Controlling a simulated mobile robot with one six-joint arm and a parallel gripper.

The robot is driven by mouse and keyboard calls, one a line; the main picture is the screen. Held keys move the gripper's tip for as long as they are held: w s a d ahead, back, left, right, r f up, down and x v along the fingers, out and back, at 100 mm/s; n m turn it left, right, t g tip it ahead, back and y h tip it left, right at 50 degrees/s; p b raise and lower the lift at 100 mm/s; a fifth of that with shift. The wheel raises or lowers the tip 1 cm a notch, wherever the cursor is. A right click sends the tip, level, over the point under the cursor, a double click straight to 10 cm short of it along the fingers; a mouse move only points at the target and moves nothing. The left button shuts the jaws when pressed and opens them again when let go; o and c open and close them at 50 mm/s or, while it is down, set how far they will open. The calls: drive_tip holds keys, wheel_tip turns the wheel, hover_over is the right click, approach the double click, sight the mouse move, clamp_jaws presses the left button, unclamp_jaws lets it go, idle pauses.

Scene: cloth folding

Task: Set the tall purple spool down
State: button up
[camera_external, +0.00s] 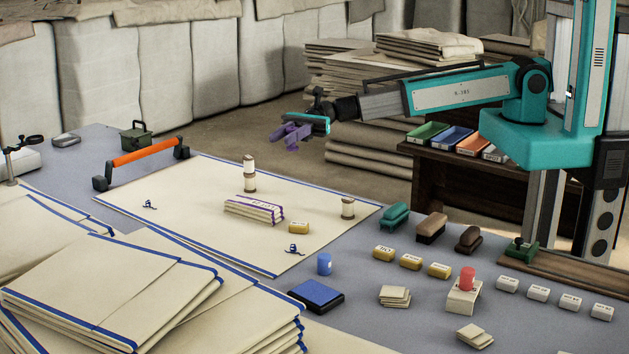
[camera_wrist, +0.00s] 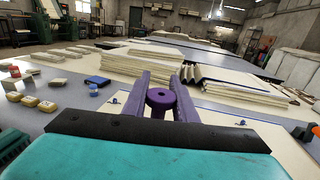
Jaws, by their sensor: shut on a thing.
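The purple spool (camera_wrist: 160,99) sits between the two purple fingers of my gripper (camera_wrist: 161,92) in the wrist view, its round top with a dark centre hole showing. My gripper is shut on it. In the external view my gripper (camera_external: 290,134) is raised in the air behind the cream mat (camera_external: 190,200), clear of the table.
On the mat stand a tall cream spool (camera_external: 249,178) and a shorter one (camera_external: 347,208), with a purple-banded folded cloth (camera_external: 252,210) between. An orange-handled bar (camera_external: 143,152) lies at its far left edge. Stacked cloths (camera_external: 110,285) fill the front left. Brushes (camera_external: 431,228) line the right.

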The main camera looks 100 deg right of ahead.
drive_tip(key=s+a+f+n+g+y+b, duration=0.1)
drive_tip(key=a+f+g+b, duration=0.1)
drive_tip(key=a, duration=0.9)
drive_tip(key=s+a+f+n+g+y+b, duration=0.1)
drive_tip(key=s+a+f+n+g+b, duration=0.1)
drive_tip(key=a, duration=0.9)
drive_tip(key=s+a+f+n+g+b, duration=0.1)
drive_tip(key=a+b, duration=0.4)
drive_tip(key=a, duration=0.6)
wheel_tip(320, 180, down, 2)
drive_tip(key=shift+s+a+f+n+g+y+b, duration=0.2)
drive_tip(key=shift+s+n+g+y+b, duration=0.15)
drive_tip(key=shift+s+g, duration=0.55)
drive_tip(key=shift+w, duration=0.2)
drive_tip(key=w+a+p, duration=0.1)
drive_tip(key=w+a, duration=0.3)
drive_tip(key=w, duration=0.3)
drive_tip(key=w+a+f+p, duration=0.1)
drive_tip(key=w+a, duration=0.3)
drive_tip(key=w, duration=0.2)
drive_tip(key=shift+w+f, duration=0.2)
drive_tip(key=shift+w, duration=0.2)
drive_tip(key=shift+f+p, duration=0.65)
drive_tip(key=shift+f, duration=1.15)
